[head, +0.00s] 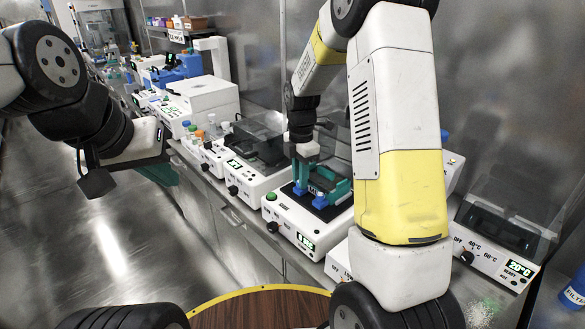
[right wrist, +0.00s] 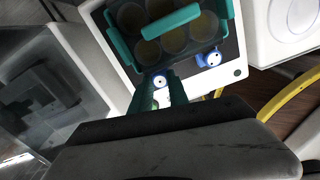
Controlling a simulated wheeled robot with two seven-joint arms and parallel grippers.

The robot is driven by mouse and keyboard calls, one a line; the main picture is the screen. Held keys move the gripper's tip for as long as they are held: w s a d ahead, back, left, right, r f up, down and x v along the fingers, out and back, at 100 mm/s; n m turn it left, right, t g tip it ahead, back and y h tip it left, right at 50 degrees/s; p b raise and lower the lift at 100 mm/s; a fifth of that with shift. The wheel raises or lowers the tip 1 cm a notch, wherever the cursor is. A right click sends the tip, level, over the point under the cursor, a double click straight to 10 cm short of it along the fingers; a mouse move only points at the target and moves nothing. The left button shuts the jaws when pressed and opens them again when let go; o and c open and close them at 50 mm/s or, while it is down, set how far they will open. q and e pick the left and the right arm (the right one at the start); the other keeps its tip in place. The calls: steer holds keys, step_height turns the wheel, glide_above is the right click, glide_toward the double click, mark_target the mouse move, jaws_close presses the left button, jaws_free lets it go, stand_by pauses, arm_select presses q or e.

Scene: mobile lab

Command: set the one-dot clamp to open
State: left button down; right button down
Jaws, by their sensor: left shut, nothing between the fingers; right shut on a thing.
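A white shaker-like device (head: 285,219) on the bench carries a teal rack (head: 342,187) with several round wells; the rack also shows in the right wrist view (right wrist: 205,12). Two blue clamps with white faces sit at its near edge. One clamp (right wrist: 159,81), with a dark dot on its face, is between the fingers of my right gripper (right wrist: 161,93), which is shut on it. The other clamp (right wrist: 210,58) stands apart to the right. The dots are too small to compare surely. My left gripper (head: 162,174) is shut and empty, left of the bench edge, away from the device.
A white device with a dark clear lid (head: 255,181) stands left of the shaker. A heater with a dial and display (head: 492,250) is at right. Small bottles (head: 198,134) stand further back. A round wooden top (head: 255,310) is in front. The floor at left is clear.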

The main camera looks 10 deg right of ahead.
mark_target(294, 195)
stand_by(0.6)
steer(key=shift+s+a, duration=0.6)
steer(key=shift+a, duration=0.35)
steer(key=c, duration=1.3)
jaws_free()
steer(key=shift+o, duration=0.2)
step_height(294, 195, up, 8)
